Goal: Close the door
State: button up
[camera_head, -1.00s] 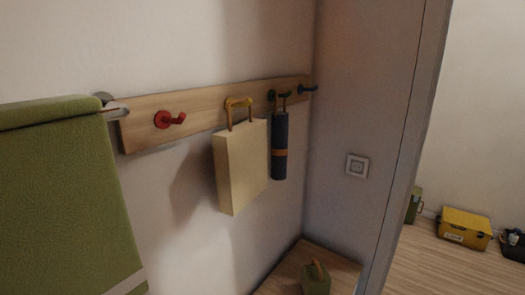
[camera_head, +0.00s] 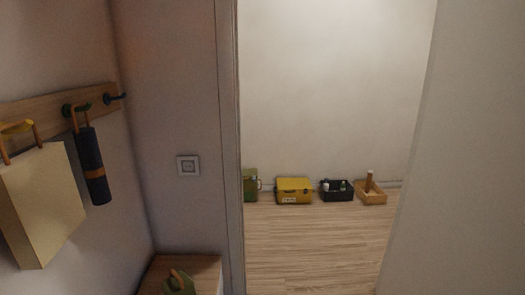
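A doorway (camera_head: 335,240) stands open in the middle of the head view, with a lit room and wooden floor beyond it. Its left jamb (camera_head: 231,150) is a pale upright strip. A plain pale upright surface (camera_head: 475,150) fills the right side and its slanting edge bounds the opening. I cannot tell whether it is the door leaf or a wall; no handle or hinge shows on it. My gripper is not in view.
At left, a hook rail (camera_head: 60,108) holds a cream bag (camera_head: 42,205) and a dark rolled item (camera_head: 91,165). A wall socket (camera_head: 188,166) and a low wooden top (camera_head: 205,270) are left of the jamb. Beyond, a yellow case (camera_head: 294,190) and crates line the wall.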

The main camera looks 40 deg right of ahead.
aim_at(460, 231)
jog(key=k+z, duration=0.15)
jog(key=k, duration=0.2)
jog(key=k+l+z, duration=0.15)
jog(key=k, duration=0.25)
jog(key=k+l+z, duration=0.1)
jog(key=l, duration=0.25)
jog(key=k+l+z, duration=0.1)
jog(key=l, duration=0.3)
jog(key=k+l+z, duration=0.1)
jog(key=l, duration=0.3)
jog(key=k+l+z, duration=0.15)
jog(key=l, duration=0.25)
jog(key=i+j+u, duration=0.1)
jog(key=j, duration=0.3)
